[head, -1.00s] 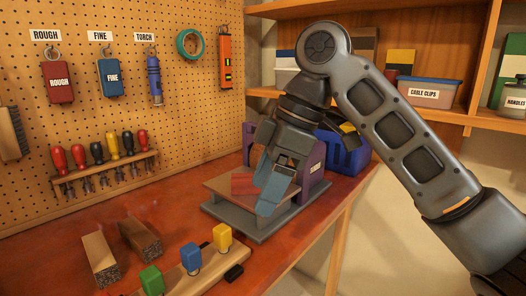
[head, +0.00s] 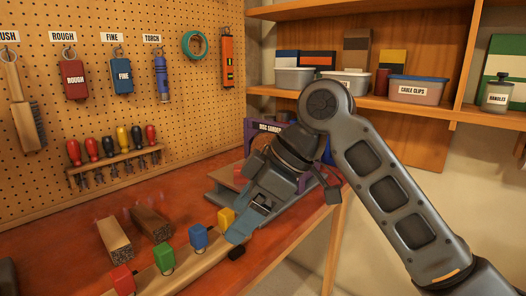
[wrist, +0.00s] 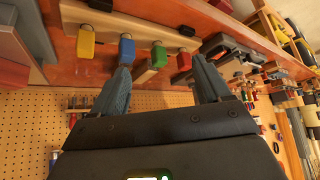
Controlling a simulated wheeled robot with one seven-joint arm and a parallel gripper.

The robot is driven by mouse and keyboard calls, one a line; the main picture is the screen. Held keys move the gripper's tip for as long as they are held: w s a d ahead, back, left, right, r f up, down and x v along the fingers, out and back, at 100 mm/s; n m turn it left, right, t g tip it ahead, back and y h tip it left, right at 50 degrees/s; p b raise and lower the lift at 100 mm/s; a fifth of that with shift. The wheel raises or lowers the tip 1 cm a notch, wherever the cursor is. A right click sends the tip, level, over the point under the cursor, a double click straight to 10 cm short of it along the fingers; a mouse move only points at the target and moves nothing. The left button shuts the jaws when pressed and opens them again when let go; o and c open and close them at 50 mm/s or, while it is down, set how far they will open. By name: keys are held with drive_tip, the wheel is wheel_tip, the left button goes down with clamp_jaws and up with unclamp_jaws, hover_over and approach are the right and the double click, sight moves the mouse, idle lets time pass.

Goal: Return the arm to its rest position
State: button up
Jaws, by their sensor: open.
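My gripper (head: 238,232) is at the end of my bent arm, low over the workbench (head: 70,235) in the head view. It points down and to the left, by the yellow block (head: 226,217) on the wooden strip (head: 190,262). In the wrist view my gripper (wrist: 161,66) shows two spread fingers with nothing held between them. Coloured blocks show beyond the fingers there, including a blue one (wrist: 127,50) and a green one (wrist: 159,55). I cannot tell whether a finger touches the strip.
A purple disc sander (head: 262,128) stands behind my gripper, partly hidden by my arm. Two wood offcuts (head: 115,240) lie left of the strip. Shelves with bins (head: 418,90) are behind my arm. A pegboard (head: 100,110) with hung tools is at the left.

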drive_tip(key=s+a+f+m+t+y, duration=0.2)
drive_tip(key=f+m, duration=0.1)
drive_tip(key=f, duration=0.3)
drive_tip(key=s+a+f+m+t+y, duration=0.2)
drive_tip(key=f+m+t+y, duration=0.15)
drive_tip(key=f, duration=0.25)
drive_tip(key=s+d+f+m+t+h, duration=0.5)
drive_tip(key=s+d+f+m+t, duration=0.1)
drive_tip(key=s+d+f+m, duration=0.35)
drive_tip(key=s+d+f+m+t+h, duration=0.1)
drive_tip(key=s+d+h, duration=0.2)
drive_tip(key=s+d, duration=0.4)
drive_tip(key=s+d+f+m+t+h, duration=0.1)
drive_tip(key=s+d+m+h, duration=0.3)
drive_tip(key=s, duration=0.6)
drive_tip(key=s+d+r+n, duration=0.1)
drive_tip(key=s+d+r, duration=0.3)
drive_tip(key=s, duration=0.1)
drive_tip(key=s+d+r+n+t, duration=0.1)
drive_tip(key=s+d+r+n, duration=0.1)
drive_tip(key=s+d+r, duration=0.2)
drive_tip(key=shift+s+n, duration=0.3)
drive_tip(key=shift+s, duration=0.95)
drive_tip(key=shift+f+h, duration=0.1)
drive_tip(key=shift+h, duration=0.15)
